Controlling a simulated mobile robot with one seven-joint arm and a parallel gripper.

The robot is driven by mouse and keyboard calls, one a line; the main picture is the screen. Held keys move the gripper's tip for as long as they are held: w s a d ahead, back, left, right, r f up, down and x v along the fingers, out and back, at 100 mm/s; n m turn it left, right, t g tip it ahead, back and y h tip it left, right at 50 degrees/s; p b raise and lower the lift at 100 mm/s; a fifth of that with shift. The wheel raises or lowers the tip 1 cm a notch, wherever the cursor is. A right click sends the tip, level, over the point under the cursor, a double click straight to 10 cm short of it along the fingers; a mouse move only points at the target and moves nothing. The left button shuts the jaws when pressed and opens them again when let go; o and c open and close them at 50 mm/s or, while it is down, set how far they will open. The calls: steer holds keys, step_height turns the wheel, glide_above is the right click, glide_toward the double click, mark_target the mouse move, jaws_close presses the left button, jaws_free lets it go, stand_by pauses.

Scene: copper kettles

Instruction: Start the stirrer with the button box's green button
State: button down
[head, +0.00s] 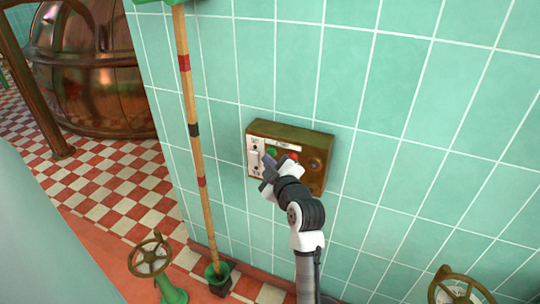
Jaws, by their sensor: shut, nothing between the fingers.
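The button box (318,146) is a brown, brass-looking box on the green tiled wall, in the middle of the head view. Its green button (272,152) shows at the left of its face, just above my gripper. A red button (294,156) sits to the right of the green one. My gripper (266,172) is shut and empty, its tip in front of the box's lower left part, close below the green button. I cannot tell whether it touches the box. My gripper and wrist hide part of the lower face. The stirrer cannot be made out.
A copper kettle (95,80) stands at the back left on a red and white checked floor. A striped pole (191,120) leans by the wall left of the box. A handwheel valve (150,256) is at lower left, another handwheel (460,288) at lower right.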

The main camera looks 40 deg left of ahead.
steer(key=shift+w+a, duration=0.1)
steer(key=shift+w, duration=0.3)
stand_by(0.7)
steer(key=shift+b, duration=0.3)
steer(key=shift+s+d, duration=0.25)
steer(key=shift+s, duration=0.6)
steer(key=s, duration=0.2)
steer(key=s+d, duration=0.1)
steer(key=s, duration=0.2)
steer(key=shift+d+b, duration=0.1)
steer(key=shift+b, duration=0.2)
steer(key=shift+w, duration=0.1)
stand_by(0.3)
